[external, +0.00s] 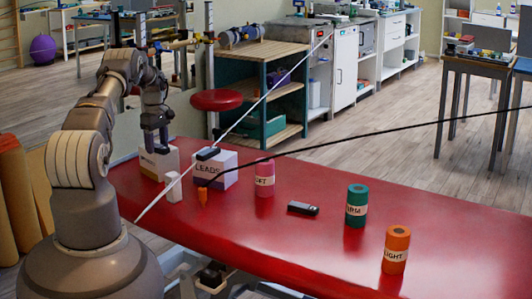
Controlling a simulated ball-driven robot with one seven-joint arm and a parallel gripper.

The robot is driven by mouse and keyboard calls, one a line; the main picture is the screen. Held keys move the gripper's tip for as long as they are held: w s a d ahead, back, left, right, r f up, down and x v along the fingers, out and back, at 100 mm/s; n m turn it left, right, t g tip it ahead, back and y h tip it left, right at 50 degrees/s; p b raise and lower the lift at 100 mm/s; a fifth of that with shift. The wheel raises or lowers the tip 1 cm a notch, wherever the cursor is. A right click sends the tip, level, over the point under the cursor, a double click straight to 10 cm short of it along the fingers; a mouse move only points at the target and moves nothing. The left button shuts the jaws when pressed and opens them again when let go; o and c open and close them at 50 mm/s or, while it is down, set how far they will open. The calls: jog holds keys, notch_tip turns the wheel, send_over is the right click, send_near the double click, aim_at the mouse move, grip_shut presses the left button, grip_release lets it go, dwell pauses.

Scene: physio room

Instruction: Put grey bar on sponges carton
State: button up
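My gripper (157,143) points down over a white carton (158,164) at the table's far left. Its two dark fingers look apart, and I make out nothing between them. The carton's lettering is too small to read, so I cannot confirm that it is the sponges carton. A dark grey bar-shaped piece (208,153) lies on top of the white carton marked LEADS (222,172), just right of my gripper. Another dark, bar-like object (303,208) lies flat on the red table. I cannot tell for certain which is the grey bar.
The red table (330,245) also holds a pink roll (264,180), a green roll (356,206), an orange roll (396,250), a small orange item (202,197) and a small white block (173,188). Thin white and black lines cross above it. The front middle is clear.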

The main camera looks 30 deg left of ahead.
jog(key=shift+r, duration=0.1)
notch_tip(320, 180, up, 12)
jog(key=p, duration=0.4)
notch_tip(320, 180, up, 17)
jog(key=m+t+y, duration=0.1)
jog(key=m+t, duration=0.2)
jog(key=m, duration=0.1)
send_over(157, 146)
jog(key=w+d, duration=0.5)
jog(key=d, duration=0.2)
jog(key=s+d+r+m+t+y, duration=0.1)
jog(key=d+r+m+t, duration=0.1)
jog(key=d+r, duration=0.55)
jog(key=d+r+m+t, duration=0.2)
jog(key=d+r+m, duration=0.15)
jog(key=r, duration=0.65)
jog(key=s+d+r+m+t, duration=0.2)
jog(key=s+d+r, duration=0.3)
jog(key=r, duration=0.3)
jog(key=s+d+r+m+t+h, duration=0.1)
jog(key=s+d+r+m+t, duration=0.2)
jog(key=s+d+r, duration=0.3)
jog(key=s+d+r+m+t+h, duration=0.1)
jog(key=s+d+r+m+t, duration=0.2)
jog(key=s+d+r, duration=0.3)
notch_tip(157, 146, up, 6)
jog(key=shift+s+d+f, duration=0.2)
jog(key=shift+s+d, duration=0.05)
jog(key=shift+s, duration=0.95)
